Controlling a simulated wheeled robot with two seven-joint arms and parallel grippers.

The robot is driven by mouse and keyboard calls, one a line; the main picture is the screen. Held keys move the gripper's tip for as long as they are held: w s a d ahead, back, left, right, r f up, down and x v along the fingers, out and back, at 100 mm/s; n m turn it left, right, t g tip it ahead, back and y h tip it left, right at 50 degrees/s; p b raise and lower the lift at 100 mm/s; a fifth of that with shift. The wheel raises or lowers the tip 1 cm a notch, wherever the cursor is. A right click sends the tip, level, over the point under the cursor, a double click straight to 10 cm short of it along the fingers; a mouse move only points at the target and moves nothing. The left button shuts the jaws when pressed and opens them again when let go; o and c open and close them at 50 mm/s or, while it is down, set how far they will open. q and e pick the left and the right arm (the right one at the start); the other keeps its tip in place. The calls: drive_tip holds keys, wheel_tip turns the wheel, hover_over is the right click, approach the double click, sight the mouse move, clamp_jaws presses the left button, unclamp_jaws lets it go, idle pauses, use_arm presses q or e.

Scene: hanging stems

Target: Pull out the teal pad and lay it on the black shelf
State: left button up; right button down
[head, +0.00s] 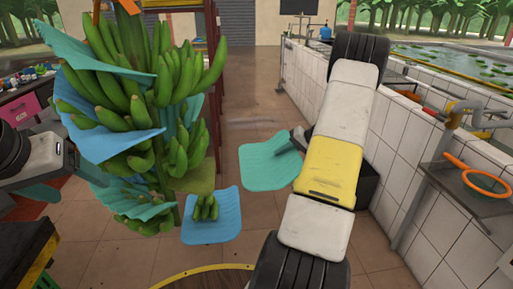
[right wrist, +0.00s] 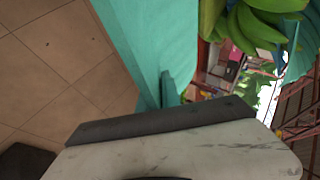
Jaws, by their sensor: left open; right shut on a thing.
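The teal pad (head: 268,166) is a thin curved sheet, clear of the banana bunch (head: 150,95) and to its right in the head view. My right gripper (head: 298,140) is shut on the pad's right edge and holds it above the floor. In the right wrist view the teal pad (right wrist: 150,40) rises beyond a dark finger, with green bananas to its right. My left gripper (head: 42,192) is at the left, beside the bunch; it is open and apart from the pad. I cannot tell for sure which surface is the black shelf.
Blue pads (head: 100,52) sit between the banana layers, and a low blue pad (head: 213,228) is under small bananas. A dark yellow-edged stand (head: 22,250) is at lower left. A grey ledge (head: 490,203) with an orange ring and a tiled basin line the right. Floor is clear mid-view.

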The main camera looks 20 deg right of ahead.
drive_tip(key=s+d, duration=0.3)
drive_tip(key=d, duration=0.7)
idle(0.6)
